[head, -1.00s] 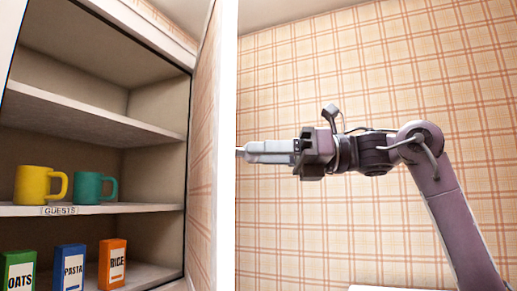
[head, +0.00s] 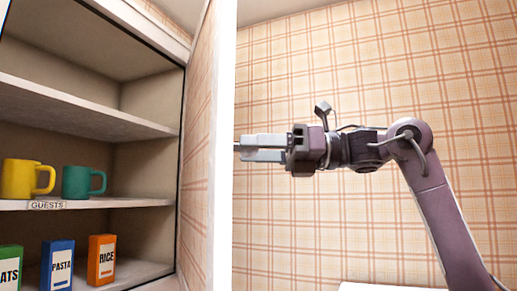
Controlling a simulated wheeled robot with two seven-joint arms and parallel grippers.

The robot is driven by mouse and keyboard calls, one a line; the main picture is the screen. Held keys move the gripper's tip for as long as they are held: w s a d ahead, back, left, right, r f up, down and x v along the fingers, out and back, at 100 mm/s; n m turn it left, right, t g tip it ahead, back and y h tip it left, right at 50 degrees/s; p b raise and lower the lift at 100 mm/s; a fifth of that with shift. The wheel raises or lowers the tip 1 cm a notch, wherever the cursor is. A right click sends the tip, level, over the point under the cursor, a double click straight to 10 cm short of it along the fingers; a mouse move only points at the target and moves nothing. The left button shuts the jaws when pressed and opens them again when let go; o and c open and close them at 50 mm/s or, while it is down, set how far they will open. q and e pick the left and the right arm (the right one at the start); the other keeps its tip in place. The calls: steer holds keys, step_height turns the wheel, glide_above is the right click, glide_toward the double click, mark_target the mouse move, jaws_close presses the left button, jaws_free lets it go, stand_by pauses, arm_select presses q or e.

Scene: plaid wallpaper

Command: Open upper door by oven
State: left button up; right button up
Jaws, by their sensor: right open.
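The upper cabinet door (head: 201,150) stands open, swung well out from the cabinet and seen at a steep angle. Its pale edge (head: 229,70) runs from top to bottom of the head view. The open cabinet (head: 60,110) shows to its left. My right gripper (head: 245,148) comes in from the right with its fingers pointing left at the door edge. Its two fingers are apart, with nothing seen between them. The tips lie at or very near the door edge; whether they touch cannot be told. The door's handle and the oven are not in view. My left gripper is not in view.
Inside the cabinet, a yellow mug (head: 20,179) and a teal mug (head: 80,182) stand on the shelf labelled GUESTS. Below are a green box (head: 10,268), a blue pasta box (head: 58,265) and an orange rice box (head: 102,260). A plaid wall (head: 320,80) lies behind my arm.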

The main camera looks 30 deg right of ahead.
steer(key=v, duration=0.8)
steer(key=shift+s, duration=0.25)
stand_by(0.4)
steer(key=shift+a, duration=0.15)
